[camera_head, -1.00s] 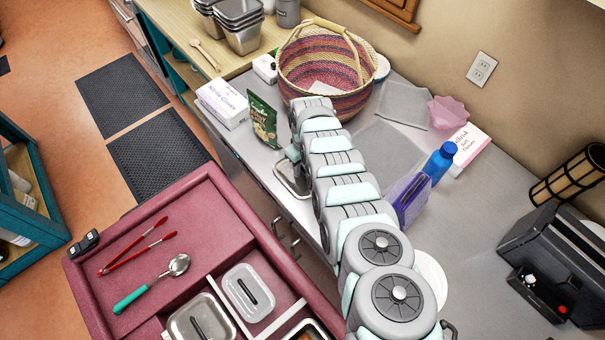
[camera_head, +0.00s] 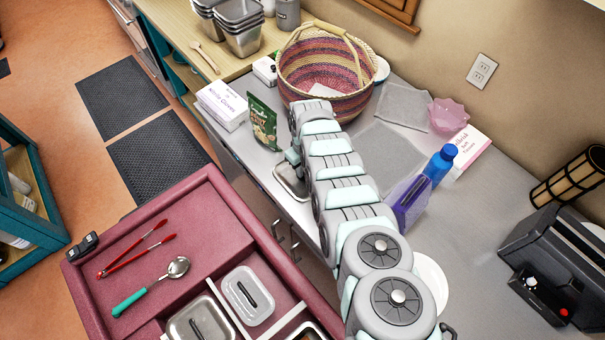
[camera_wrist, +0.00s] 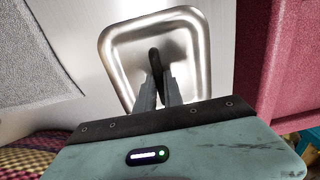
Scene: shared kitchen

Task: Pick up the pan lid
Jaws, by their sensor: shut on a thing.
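The pan lid is a silver metal rectangle with rounded corners and a dark handle. In the wrist view the lid (camera_wrist: 188,42) lies below my gripper (camera_wrist: 158,85), whose two dark fingers are shut on the lid's handle (camera_wrist: 154,60). In the head view part of the lid (camera_head: 290,182) shows at the counter's front edge, beside the green pouch. My arm covers the rest of it and the fingers there. I cannot tell whether the lid is clear of the counter.
A green pouch (camera_head: 263,122) and a glove box (camera_head: 222,105) stand left of my arm. A woven basket (camera_head: 325,70) is behind it. A red drawer cart (camera_head: 215,215) with utensils and lidded pans is in front.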

